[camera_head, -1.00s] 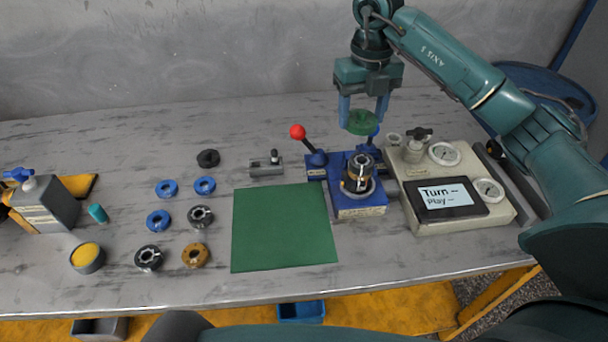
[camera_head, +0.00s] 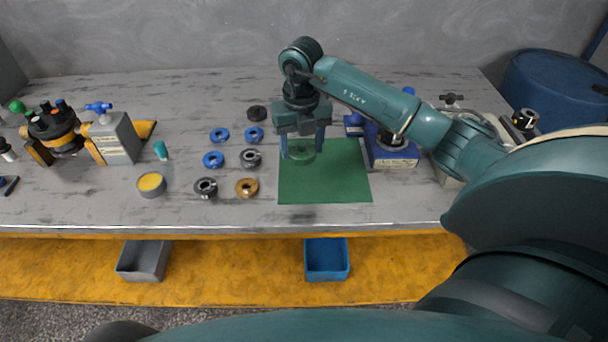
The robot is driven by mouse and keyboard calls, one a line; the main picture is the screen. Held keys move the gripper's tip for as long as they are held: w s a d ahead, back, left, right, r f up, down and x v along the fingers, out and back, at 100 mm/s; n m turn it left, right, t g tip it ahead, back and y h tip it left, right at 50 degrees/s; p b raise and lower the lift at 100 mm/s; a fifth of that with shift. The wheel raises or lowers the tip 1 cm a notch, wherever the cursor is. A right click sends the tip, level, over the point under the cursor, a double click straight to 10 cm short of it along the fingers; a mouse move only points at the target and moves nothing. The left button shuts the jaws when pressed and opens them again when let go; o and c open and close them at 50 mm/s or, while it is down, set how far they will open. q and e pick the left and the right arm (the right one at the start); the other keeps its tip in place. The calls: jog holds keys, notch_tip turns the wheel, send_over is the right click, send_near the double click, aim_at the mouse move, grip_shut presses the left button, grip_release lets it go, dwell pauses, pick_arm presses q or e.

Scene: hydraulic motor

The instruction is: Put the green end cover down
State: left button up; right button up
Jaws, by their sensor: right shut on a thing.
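The green end cover (camera_head: 302,153) is a round green disc. My right gripper (camera_head: 302,148) is shut on it, with one blue finger on each side. The cover is over the upper left part of the green mat (camera_head: 335,188); I cannot tell whether it touches the mat. The mat is otherwise bare. My left gripper is not in view.
Blue rings (camera_head: 213,159), dark rings (camera_head: 205,187) and a bronze ring (camera_head: 247,187) lie left of the mat. A blue fixture (camera_head: 395,158) stands right of it, partly behind my arm. Grey (camera_head: 143,261) and blue (camera_head: 326,258) bins sit below the table's front edge.

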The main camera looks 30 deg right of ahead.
aim_at(301, 187)
notch_tip(301, 187, down, 10)
jog(key=shift+a+f+p, duration=0.15)
jog(key=shift+p, duration=0.25)
jog(key=shift+f, duration=0.2)
jog(key=o, duration=1.2)
